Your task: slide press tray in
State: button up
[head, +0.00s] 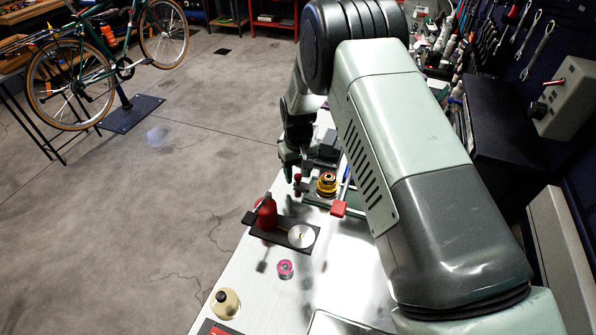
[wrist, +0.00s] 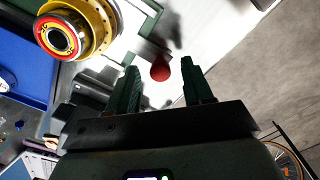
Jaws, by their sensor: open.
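My gripper (head: 290,165) is over the bench, largely hidden by my arm in the head view. In the wrist view my gripper (wrist: 158,75) is open, one dark green finger on each side of a red round knob (wrist: 160,69). The knob appears between the fingertips; whether they touch it I cannot tell. A small red knob (head: 297,178) also shows just below the gripper in the head view. Beside it a yellow ringed part (head: 327,184) stands by a green frame; it is large at the wrist view's upper left (wrist: 77,28). Which piece is the press tray is unclear.
A black base with a red bottle-like part (head: 265,212) and a silver disc (head: 301,236) stands nearer on the white bench. Open floor lies left.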

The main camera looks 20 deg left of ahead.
aim_at(314, 188)
jog(key=shift+c, duration=0.2)
grip_shut()
jog(key=d, duration=0.5)
jog(key=shift+o, duration=0.2)
grip_release()
jog(key=shift+r, duration=0.1)
